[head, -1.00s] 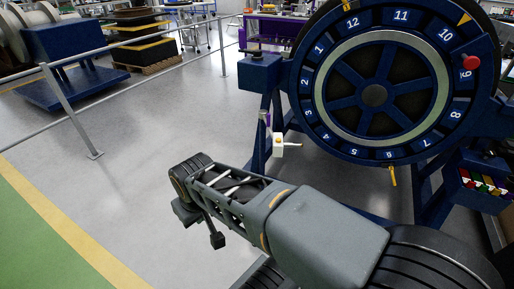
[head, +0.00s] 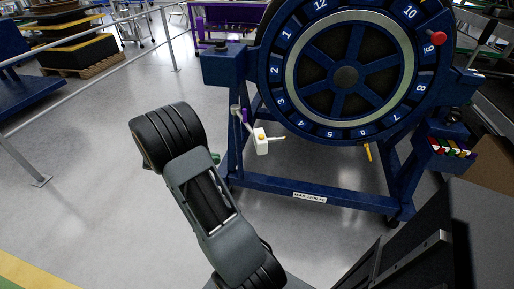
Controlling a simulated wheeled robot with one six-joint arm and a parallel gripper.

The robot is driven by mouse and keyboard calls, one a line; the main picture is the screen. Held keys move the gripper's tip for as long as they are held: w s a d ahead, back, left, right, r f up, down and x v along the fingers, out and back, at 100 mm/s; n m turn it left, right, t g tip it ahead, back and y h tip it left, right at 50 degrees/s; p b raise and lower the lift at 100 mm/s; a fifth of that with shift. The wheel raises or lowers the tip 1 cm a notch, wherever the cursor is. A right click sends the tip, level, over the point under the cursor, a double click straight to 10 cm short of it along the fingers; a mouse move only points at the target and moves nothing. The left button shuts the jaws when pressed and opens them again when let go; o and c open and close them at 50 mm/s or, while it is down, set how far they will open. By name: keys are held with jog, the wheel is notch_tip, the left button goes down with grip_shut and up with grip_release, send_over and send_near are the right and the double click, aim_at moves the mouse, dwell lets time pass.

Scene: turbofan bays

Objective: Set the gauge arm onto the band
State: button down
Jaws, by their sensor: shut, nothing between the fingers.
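The large dark blue wheel carries numbered plates and a pale ring (head: 292,75), which may be the band; I cannot tell for certain. My arm's thick black wrist joint is at left centre, left of the white box and apart from it. My gripper is hidden behind the wrist, so its fingers do not show.
The blue stand's lower beam (head: 265,184) crosses the floor under the wheel. A red knob (head: 438,38) sits at the wheel's right and a yellow tab (head: 368,152) hangs below it. A grey railing (head: 95,72) runs at left. Floor left of the stand is clear.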

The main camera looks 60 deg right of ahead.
aim_at(257, 147)
jog(key=s+d+h, duration=0.1)
jog(key=s+d, duration=0.1)
jog(key=d, duration=0.2)
jog(key=s+d+f+n+g+b, duration=0.1)
jog(key=s+d, duration=0.2)
jog(key=d, duration=0.2)
jog(key=s+d+f+g+h, duration=0.1)
jog(key=s+d, duration=0.2)
jog(key=d, duration=0.2)
jog(key=shift+d+n+h, duration=0.15)
jog(key=shift+n+h, duration=0.15)
jog(key=shift+n, duration=0.1)
jog(key=shift+d, duration=0.1)
